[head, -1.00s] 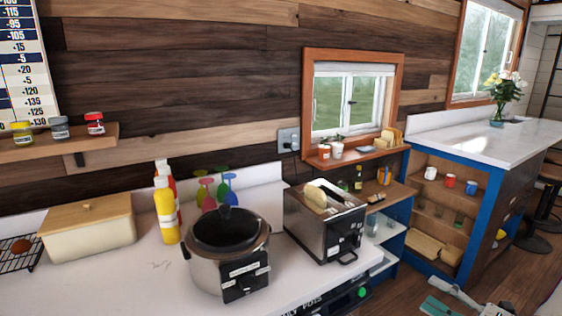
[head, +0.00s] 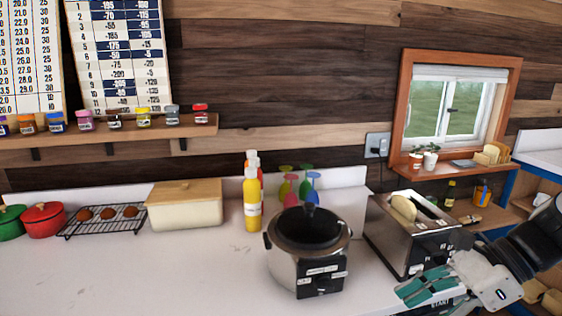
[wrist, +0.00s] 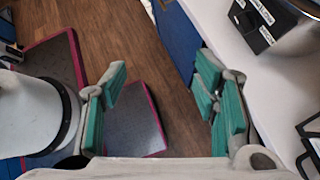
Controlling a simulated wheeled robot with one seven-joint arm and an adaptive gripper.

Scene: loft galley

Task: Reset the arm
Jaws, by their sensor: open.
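My gripper (head: 425,287) shows at the lower right of the head view, in front of the counter and below the toaster. Its teal-padded fingers are apart. In the wrist view my gripper (wrist: 161,72) is open and empty, with wood floor between its fingers. The right finger is close to the counter edge in that picture. Part of my dark arm reaches in from the right edge of the head view.
The white counter (head: 130,275) holds a slow cooker (head: 308,245), a toaster (head: 412,235), a yellow bottle (head: 251,200), a cream bread box (head: 185,207), a wire rack (head: 90,225) and a red pot (head: 43,220). Wood floor (wrist: 165,55) shows below the gripper.

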